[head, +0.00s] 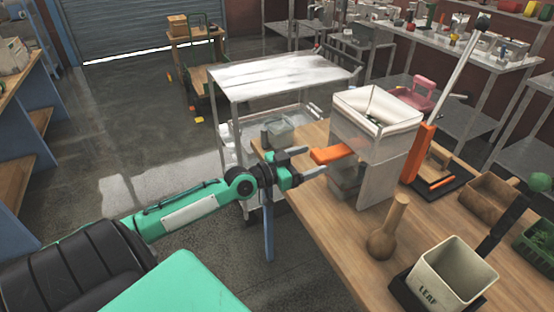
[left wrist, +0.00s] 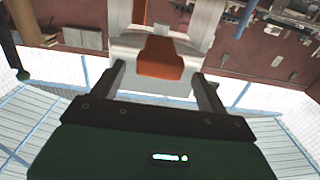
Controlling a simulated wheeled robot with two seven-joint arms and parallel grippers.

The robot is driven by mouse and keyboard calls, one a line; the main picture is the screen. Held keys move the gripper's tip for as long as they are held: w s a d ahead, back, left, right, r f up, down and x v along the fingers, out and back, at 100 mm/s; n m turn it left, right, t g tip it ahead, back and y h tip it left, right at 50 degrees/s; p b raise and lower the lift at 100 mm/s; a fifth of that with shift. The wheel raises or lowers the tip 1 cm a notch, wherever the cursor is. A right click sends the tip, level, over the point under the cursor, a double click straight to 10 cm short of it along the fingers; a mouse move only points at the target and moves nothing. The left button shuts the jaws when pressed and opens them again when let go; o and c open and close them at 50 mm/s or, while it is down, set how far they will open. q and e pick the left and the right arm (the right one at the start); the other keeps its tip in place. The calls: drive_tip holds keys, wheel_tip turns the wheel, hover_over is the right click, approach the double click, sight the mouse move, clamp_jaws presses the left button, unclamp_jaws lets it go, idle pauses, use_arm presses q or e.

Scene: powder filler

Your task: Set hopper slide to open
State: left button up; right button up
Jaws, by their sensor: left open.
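The powder filler's hopper (head: 375,112) is a pale, open-topped box on a white stand at the table's left edge. Its orange slide (head: 331,153) sticks out to the left below the hopper. The slide also shows in the left wrist view (left wrist: 160,58), ahead of my fingers and between their lines. My left gripper (head: 303,163) is open beside the slide's outer end, with its fingers pointing toward it. It also shows in the left wrist view (left wrist: 160,83). I cannot tell whether a finger touches the slide. My right gripper is not in view.
A wooden pestle-shaped tool (head: 388,232), a bin marked LEAF (head: 452,276), an orange-handled lever press (head: 422,152) and a wooden scoop box (head: 490,198) stand on the wooden table (head: 330,232). A metal cart (head: 283,78) stands behind.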

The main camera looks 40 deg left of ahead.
use_arm(q)
drive_tip(key=b+v, duration=0.3)
drive_tip(key=v, duration=0.7)
drive_tip(key=shift+s+b, duration=0.2)
drive_tip(key=shift+b, duration=0.15)
drive_tip(key=shift+a, duration=0.1)
idle(0.5)
